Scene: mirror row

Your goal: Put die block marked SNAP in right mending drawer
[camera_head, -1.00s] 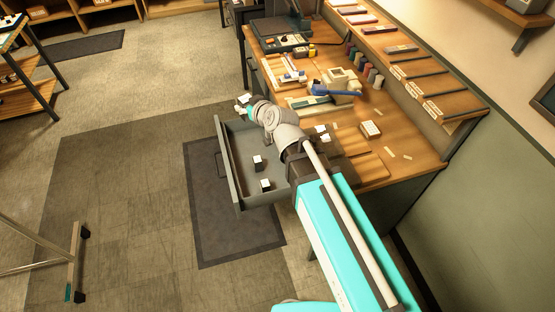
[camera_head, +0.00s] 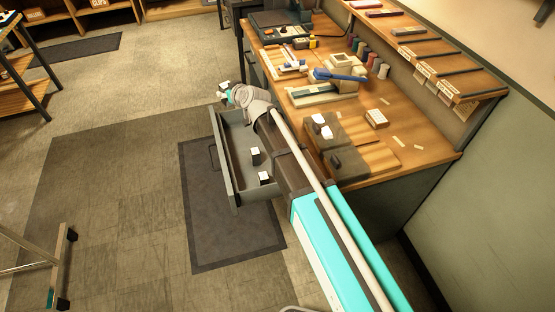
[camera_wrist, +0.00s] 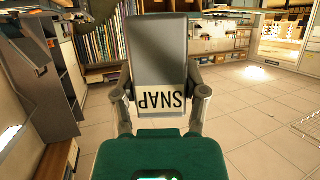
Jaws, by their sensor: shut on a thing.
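The die block marked SNAP (camera_wrist: 158,55) is dark grey with a white label, upside down in the wrist view. My gripper (camera_wrist: 160,98) is shut on it, one finger at each side. In the head view my gripper (camera_head: 228,93) holds the block (camera_head: 223,86) at the far end of an open grey drawer (camera_head: 224,165); its height over the drawer is hard to tell. Two dark blocks with white faces, one farther (camera_head: 255,157) and one nearer (camera_head: 264,178), sit in the drawer. No drawer label is readable, and my arm hides the drawer's bench side.
The wooden bench (camera_head: 375,155) carries more blocks (camera_head: 319,119) on a dark area, a small white box (camera_head: 376,118), a blue-handled tool (camera_head: 340,76) and thread spools (camera_head: 372,62). A shelf (camera_head: 430,60) runs along the wall.

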